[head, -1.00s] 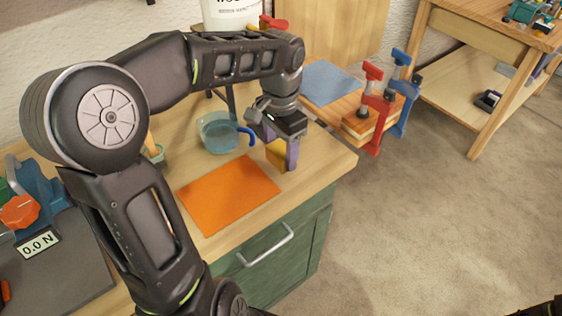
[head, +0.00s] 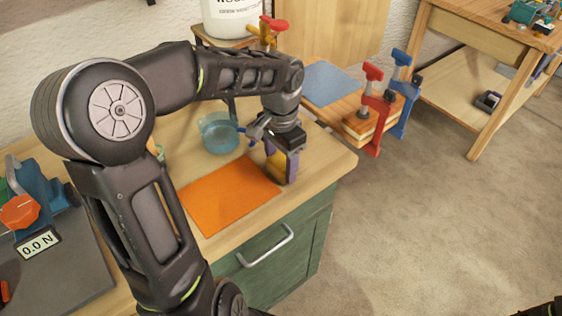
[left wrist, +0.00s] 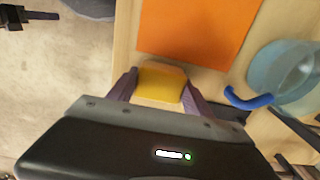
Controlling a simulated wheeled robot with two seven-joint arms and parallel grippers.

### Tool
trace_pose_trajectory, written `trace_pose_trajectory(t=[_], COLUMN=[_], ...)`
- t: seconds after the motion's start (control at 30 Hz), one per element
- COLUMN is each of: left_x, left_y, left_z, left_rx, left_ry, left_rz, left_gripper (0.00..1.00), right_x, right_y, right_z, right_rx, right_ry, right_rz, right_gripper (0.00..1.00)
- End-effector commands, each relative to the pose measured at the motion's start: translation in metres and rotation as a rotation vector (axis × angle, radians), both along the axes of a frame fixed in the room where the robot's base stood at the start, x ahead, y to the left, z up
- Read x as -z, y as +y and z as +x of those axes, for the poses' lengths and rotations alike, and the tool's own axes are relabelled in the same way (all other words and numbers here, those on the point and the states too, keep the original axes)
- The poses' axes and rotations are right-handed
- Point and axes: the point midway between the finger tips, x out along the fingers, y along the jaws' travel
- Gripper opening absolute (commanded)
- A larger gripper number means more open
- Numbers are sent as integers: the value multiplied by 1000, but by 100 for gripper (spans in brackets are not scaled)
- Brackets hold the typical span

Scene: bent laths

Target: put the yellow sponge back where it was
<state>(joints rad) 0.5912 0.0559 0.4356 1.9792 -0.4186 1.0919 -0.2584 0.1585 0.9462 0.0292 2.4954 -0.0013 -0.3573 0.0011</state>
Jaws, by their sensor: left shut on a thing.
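The yellow sponge (head: 276,163) is between the fingers of my left gripper (head: 283,166), near the right corner of the orange mat. In the left wrist view the sponge (left wrist: 161,83) sits between the two purple fingers of the left gripper (left wrist: 160,88), which is shut on it. It lies just beside the edge of the orange mat (left wrist: 195,30). Whether the sponge touches the worktop I cannot tell. In the head view the gripper hides part of it.
The orange mat (head: 228,193) lies bare on the wooden worktop. A clear blue bowl (head: 218,134) with a blue handle stands behind the gripper. Red and blue clamps (head: 372,110) hold laths at the right. A force gauge (head: 38,243) is at the left.

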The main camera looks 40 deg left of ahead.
Motion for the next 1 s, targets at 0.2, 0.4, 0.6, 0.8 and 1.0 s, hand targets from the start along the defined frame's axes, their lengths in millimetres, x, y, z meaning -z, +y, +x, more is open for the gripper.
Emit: trace_pose_trajectory(t=[0.2,0.4,0.6,0.8,1.0], left_x=[1,1,-3,-22,-62], left_y=[0,0,0,1,0], left_z=[0,0,0,1,1], left_rx=[0,0,0,-1,-1], left_ry=[1,1,0,-3,-4], left_rz=[0,0,0,2,2], left_gripper=[74,80,80,80,80], right_x=[1,1,-2,-2,-4], right_y=[0,0,0,0,0], right_z=[0,0,0,0,0], right_rx=[0,0,0,0,0], right_ry=[0,0,0,0,0], right_rz=[0,0,0,0,0], right_gripper=[36,36,36,36,36])
